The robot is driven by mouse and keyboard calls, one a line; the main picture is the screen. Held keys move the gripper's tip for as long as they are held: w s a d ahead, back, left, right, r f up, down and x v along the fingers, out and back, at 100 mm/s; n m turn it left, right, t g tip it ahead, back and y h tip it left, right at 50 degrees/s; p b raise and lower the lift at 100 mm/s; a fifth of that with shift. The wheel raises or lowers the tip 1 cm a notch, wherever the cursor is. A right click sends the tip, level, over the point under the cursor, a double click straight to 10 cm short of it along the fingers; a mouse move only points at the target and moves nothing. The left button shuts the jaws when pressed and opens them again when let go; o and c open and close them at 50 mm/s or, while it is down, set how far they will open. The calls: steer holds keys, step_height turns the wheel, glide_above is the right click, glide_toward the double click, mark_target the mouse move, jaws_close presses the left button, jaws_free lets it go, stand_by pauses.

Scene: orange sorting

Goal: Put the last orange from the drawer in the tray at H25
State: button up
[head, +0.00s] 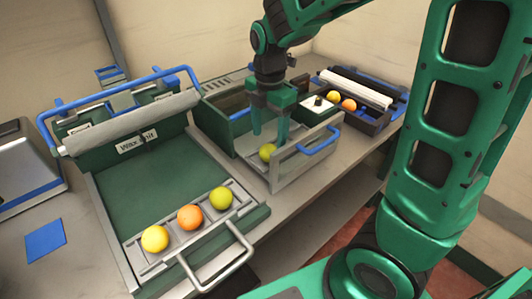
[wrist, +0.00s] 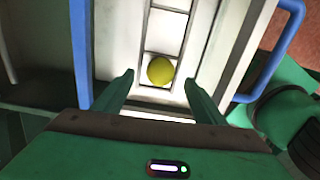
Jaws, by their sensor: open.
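A yellow-green orange (head: 267,152) lies in the open drawer (head: 306,163), a pale box with a blue handle. In the wrist view the orange (wrist: 161,70) sits in one cell of a divided strip. My gripper (head: 269,138) is open and reaches down into the drawer, its green fingers close to the orange. In the wrist view the fingertips (wrist: 160,82) stand to either side of it, with gaps, and hold nothing. A tray (head: 190,228) at the front of the wax unit carries a yellow, an orange and a yellow-green fruit in a row. No H25 label is readable.
The wax unit (head: 138,143) stands open at left with a blue bar and a front metal handle (head: 228,262). A dark box (head: 360,118) with two oranges stands behind the drawer at right. A blue square (head: 45,241) lies on the left bench. The wax unit's green bed is clear.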

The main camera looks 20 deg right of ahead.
mark_target(268, 146)
steer(key=shift+s+f, duration=0.1)
steer(key=shift+f, duration=2.25)
steer(key=c, duration=1.3)
steer(key=shift+o, duration=0.2)
steer(key=shift+r, duration=0.15)
